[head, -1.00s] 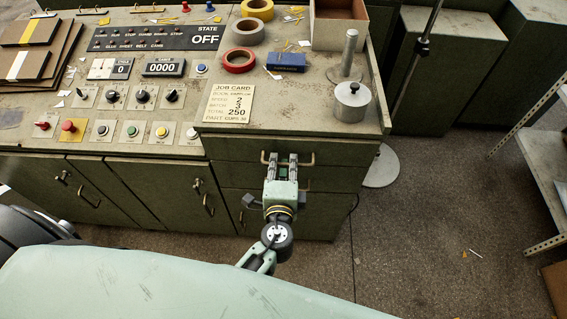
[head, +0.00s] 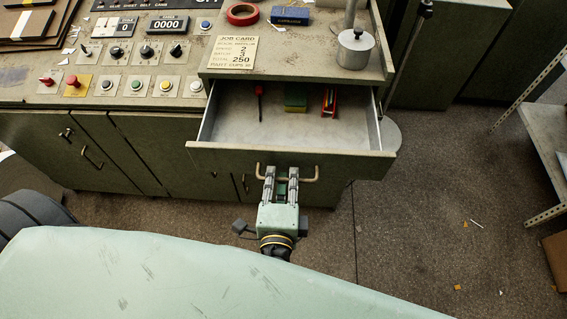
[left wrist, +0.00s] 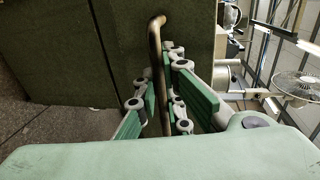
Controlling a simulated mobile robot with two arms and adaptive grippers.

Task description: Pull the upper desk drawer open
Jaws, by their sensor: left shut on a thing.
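The upper desk drawer (head: 225,158) stands pulled out from the desk in the head view, its inside showing. In it lie a dark screwdriver-like tool with a red part (head: 259,98), a green and yellow block (head: 296,98) and a red item (head: 330,102). My left gripper (head: 281,172) is shut on the brass bar handle (head: 312,174) of the drawer front. In the left wrist view the handle (left wrist: 155,45) runs between the green finger pads of the gripper (left wrist: 165,95). My right gripper is in neither view.
The desk top carries a job card (head: 233,53), a red tape roll (head: 242,14), a blue box (head: 290,15) and a metal weight (head: 355,50). A metal shelf (head: 545,135) stands at the right. The floor right of the drawer is mostly clear.

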